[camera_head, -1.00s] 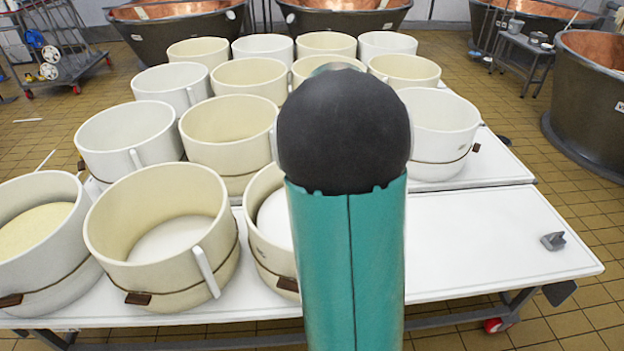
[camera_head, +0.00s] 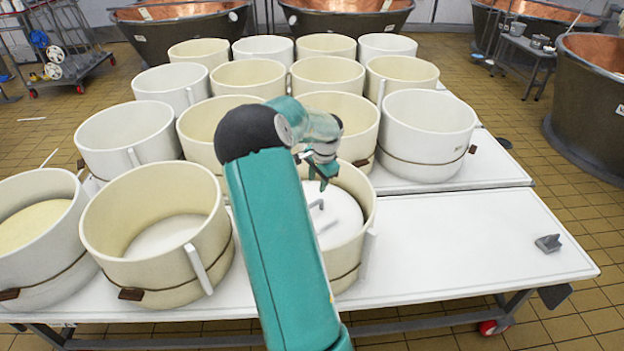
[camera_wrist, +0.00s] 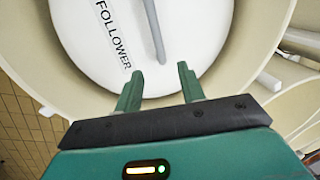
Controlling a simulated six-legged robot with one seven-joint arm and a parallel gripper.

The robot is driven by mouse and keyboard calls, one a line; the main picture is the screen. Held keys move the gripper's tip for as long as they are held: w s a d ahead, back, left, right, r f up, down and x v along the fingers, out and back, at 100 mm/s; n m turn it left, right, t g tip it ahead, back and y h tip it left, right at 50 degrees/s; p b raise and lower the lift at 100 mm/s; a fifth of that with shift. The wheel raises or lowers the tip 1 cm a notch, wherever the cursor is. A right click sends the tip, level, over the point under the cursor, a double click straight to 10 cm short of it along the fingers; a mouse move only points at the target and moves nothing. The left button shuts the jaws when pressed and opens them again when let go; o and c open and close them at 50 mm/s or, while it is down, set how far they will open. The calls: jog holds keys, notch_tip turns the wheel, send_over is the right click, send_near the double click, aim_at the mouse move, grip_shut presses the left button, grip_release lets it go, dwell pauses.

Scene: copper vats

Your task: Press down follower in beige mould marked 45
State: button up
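A beige mould (camera_head: 345,262) stands at the front of the table, partly hidden behind my arm. A white follower (camera_head: 340,222) with a grey bar handle (camera_head: 317,205) lies inside it, below the rim. In the wrist view the follower (camera_wrist: 185,35) carries the label FOLLOWER (camera_wrist: 113,33), and the handle (camera_wrist: 155,32) stands ahead of the fingers. My gripper (camera_head: 322,182) is over this mould, above the follower. In the wrist view my gripper (camera_wrist: 158,76) has its two fingers apart with nothing between them. No number 45 is readable.
A beige mould (camera_head: 225,245) with a white disc inside stands just left, and a white mould (camera_head: 430,140) stands behind right. More moulds fill the table behind. The white tabletop (camera_head: 470,245) at right is clear apart from a small grey object (camera_head: 548,243).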

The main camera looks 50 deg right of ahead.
aim_at(313, 203)
jog(key=f, duration=0.4)
jog(key=w+f, duration=0.1)
jog(key=f, duration=0.3)
jog(key=w+f, duration=0.1)
jog(key=f, duration=0.4)
jog(key=shift+w+d, duration=0.15)
jog(key=shift+d, duration=0.25)
grip_shut()
dwell(1.0)
jog(key=shift+a+f, duration=0.1)
jog(key=shift+f, duration=0.2)
dwell(0.9)
jog(key=shift+r, duration=0.15)
dwell(0.4)
jog(key=shift+o, duration=0.2)
grip_release()
jog(key=shift+r, duration=0.1)
